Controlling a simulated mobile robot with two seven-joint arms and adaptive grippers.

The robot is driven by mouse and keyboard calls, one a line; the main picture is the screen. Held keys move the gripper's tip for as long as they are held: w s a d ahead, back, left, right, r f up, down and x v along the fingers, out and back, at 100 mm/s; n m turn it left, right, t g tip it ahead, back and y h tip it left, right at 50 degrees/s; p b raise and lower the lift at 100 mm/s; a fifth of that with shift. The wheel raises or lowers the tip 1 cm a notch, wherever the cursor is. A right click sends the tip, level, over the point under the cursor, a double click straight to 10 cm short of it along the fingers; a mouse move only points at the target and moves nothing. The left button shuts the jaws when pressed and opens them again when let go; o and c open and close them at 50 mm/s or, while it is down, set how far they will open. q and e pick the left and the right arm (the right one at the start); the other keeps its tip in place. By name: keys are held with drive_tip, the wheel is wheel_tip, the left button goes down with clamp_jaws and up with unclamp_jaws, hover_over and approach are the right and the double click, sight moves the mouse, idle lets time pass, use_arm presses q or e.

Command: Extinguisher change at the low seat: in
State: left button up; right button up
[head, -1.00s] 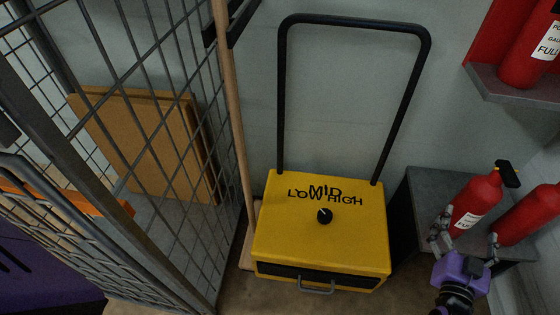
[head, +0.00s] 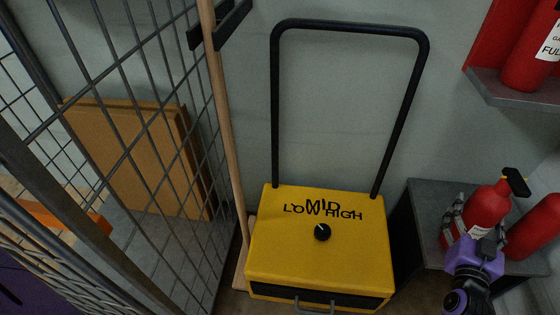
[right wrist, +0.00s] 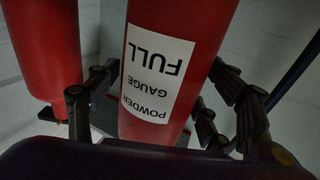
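A red extinguisher (head: 487,209) with a black top stands upright on the low dark grey stand (head: 432,200) at the right. Its white label reads "POWDER GAUGE FULL" in the right wrist view (right wrist: 157,75). My right gripper (head: 478,228) is at this extinguisher, one finger on each side of its body. In the right wrist view the fingers (right wrist: 165,100) look spread around it, with a small gap at the left; firm contact is not clear. A second red extinguisher (head: 537,228) stands just to the right. My left gripper is not in view.
A red extinguisher (head: 530,62) stands on a higher grey shelf (head: 510,92) at upper right. A yellow machine (head: 315,255) with a black handle stands left of the low stand. A wooden pole (head: 222,120) and wire mesh (head: 160,160) are farther left.

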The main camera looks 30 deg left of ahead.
clamp_jaws()
drive_tip(key=shift+w+r, duration=0.1)
drive_tip(key=shift+r, duration=0.25)
